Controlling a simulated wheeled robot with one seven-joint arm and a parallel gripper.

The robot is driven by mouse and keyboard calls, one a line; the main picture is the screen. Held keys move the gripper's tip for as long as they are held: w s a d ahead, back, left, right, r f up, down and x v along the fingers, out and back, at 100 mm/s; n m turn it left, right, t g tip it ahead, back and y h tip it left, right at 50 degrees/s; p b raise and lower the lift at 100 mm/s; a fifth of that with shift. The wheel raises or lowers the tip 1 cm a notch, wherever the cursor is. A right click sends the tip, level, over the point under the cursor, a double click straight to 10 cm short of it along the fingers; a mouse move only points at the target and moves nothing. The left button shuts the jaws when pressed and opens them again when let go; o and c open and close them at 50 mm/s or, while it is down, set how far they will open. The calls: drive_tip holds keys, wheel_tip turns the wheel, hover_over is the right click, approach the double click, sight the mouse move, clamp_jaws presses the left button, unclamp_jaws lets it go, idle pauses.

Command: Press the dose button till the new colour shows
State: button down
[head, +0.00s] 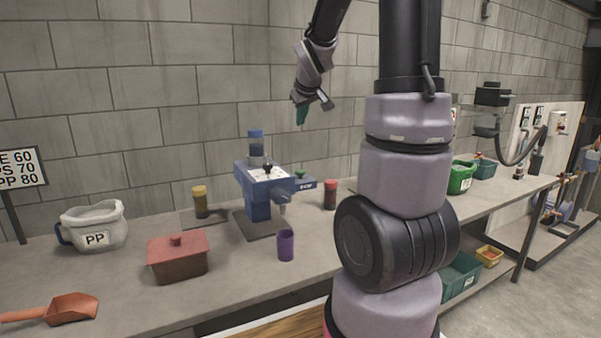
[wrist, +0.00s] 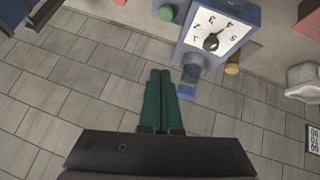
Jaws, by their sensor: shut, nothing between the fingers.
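The blue dosing machine (head: 257,205) stands on the bench with a blue-filled clear hopper (head: 256,145) on top. Its white dial (head: 267,173) has a dark knob; in the wrist view the dial (wrist: 214,32) shows numbers and a pointer. A green dose button (head: 300,174) sits on the machine's side arm; it also shows in the wrist view (wrist: 166,13). My gripper (head: 301,122) has green fingers, shut and empty, in the air above and apart from the button. In the wrist view the fingertips (wrist: 160,73) lie below the button. A purple cup (head: 286,245) stands in front of the machine.
A yellow-topped jar (head: 200,202) stands left of the machine and a red jar (head: 330,194) right of it. A lidded brown box (head: 178,256), a PP tub (head: 95,226) and an orange scoop (head: 70,308) are on the left. The block wall is close behind.

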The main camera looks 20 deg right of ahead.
sight(302, 172)
drive_tip(key=w+d+f+n, duration=0.3)
drive_tip(key=w+d+f, duration=0.1)
drive_tip(key=w+f, duration=0.3)
drive_tip(key=shift+w+d+f+n+h, duration=0.2)
drive_tip(key=shift+w+f+n+h, duration=0.15)
drive_tip(key=shift+w, duration=0.65)
drive_tip(key=shift+f, duration=0.1)
drive_tip(key=shift+f, duration=4.3)
drive_tip(key=shift+f, duration=0.1)
drive_tip(key=shift+f, duration=0.3)
drive_tip(key=shift+s+f, duration=0.1)
drive_tip(key=shift+f, duration=0.7)
drive_tip(key=shift+r, duration=1.2)
